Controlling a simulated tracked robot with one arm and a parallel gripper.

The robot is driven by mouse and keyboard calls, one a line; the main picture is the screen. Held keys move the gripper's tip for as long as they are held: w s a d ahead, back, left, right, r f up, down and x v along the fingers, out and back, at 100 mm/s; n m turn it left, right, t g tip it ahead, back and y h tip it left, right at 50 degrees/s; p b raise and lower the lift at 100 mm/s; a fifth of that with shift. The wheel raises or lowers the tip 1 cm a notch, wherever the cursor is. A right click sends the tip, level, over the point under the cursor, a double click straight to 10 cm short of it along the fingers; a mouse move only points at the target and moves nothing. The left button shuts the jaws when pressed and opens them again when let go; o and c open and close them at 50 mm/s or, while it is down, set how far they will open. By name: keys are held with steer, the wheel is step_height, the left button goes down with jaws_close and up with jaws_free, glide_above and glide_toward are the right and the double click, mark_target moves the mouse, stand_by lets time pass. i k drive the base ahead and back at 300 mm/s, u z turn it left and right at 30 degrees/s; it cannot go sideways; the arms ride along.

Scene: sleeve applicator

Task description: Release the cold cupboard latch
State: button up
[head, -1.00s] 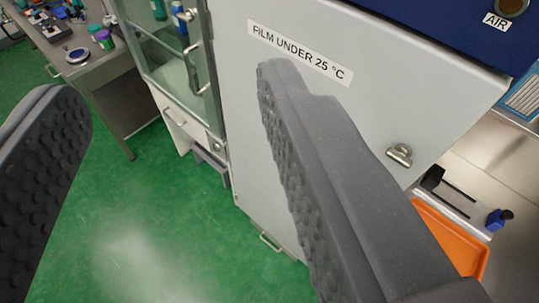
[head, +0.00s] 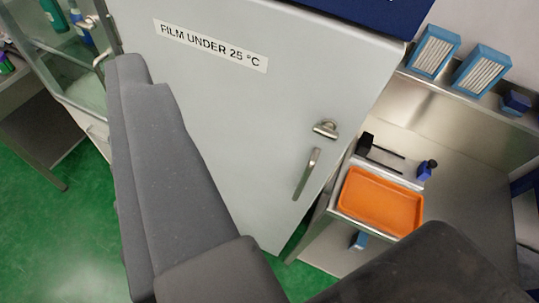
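The cold cupboard (head: 235,130) is a pale grey upright door labelled "FILM UNDER 25 °C" (head: 210,46). Near its right edge is a small metal latch fitting (head: 325,128). A slim vertical metal handle (head: 307,174) sits just below it. Nothing of mine touches either, and the door looks shut. My gripper (head: 128,75) shows as one grey finger at the left, in front of the door and well left of the latch. Its other finger is not distinguishable, so its opening is unclear. A dark part of mine fills the bottom right.
Right of the cupboard is a steel bench (head: 455,165) with an orange tray (head: 380,202), a blue-capped item (head: 426,169) and a black holder. Blue-framed filters (head: 433,52) stand on a shelf above. A glass-fronted cabinet (head: 75,60) stands left. Green floor (head: 50,240) is clear at lower left.

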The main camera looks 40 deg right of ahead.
mark_target(328, 127)
steer(key=u, duration=0.3)
steer(key=k, duration=1.3)
steer(key=z, duration=0.35)
steer(key=i, duration=1)
steer(key=u, duration=0.05)
